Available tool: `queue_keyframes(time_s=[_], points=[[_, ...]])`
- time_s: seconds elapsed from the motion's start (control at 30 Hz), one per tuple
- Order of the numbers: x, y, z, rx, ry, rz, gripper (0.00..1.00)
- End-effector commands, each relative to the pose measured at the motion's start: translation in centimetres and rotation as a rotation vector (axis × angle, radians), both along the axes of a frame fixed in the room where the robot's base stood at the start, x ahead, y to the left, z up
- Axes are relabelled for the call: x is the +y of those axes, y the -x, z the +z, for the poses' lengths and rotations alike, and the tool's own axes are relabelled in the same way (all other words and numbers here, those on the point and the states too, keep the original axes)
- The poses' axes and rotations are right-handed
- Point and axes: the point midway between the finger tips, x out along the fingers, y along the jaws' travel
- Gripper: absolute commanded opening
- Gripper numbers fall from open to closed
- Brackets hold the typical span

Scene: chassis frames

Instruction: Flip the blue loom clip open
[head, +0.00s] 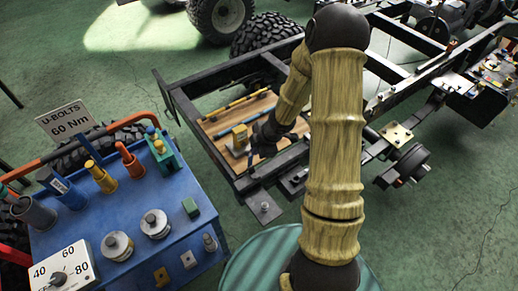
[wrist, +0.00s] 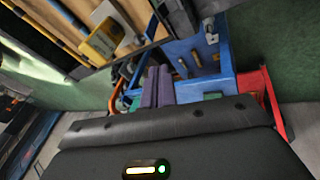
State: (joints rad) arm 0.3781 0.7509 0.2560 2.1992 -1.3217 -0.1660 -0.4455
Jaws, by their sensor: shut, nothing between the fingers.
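I cannot pick out the blue loom clip for certain in either view. My gripper (wrist: 158,72) shows in the wrist view as two purple-grey fingers side by side, shut with nothing between them. In the head view my gripper (head: 254,155) is a small dark shape at the end of my arm, low over the near end of the chassis frame (head: 186,118). My arm hides part of the frame behind it.
A wooden board (head: 216,127) inside the frame carries a yellow block (head: 240,133) and yellow rods.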

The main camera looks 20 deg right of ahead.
Motion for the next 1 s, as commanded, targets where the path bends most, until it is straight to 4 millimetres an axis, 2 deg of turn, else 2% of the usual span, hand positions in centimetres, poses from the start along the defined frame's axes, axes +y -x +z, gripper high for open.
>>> queue_keyframes(time_s=[0.03, 0.27, 0.6, 1.0], points=[[0.4, -0.2, -1.4, 0.002, 0.000, 0.004, 0.00], [1.5, -1.5, -5.0, 0.002, 0.001, 0.003, 0.00], [1.1, -4.5, -6.4, 0.000, 0.001, 0.000, 0.00], [1.1, -4.8, -6.8, 0.000, 0.001, 0.000, 0.00]])
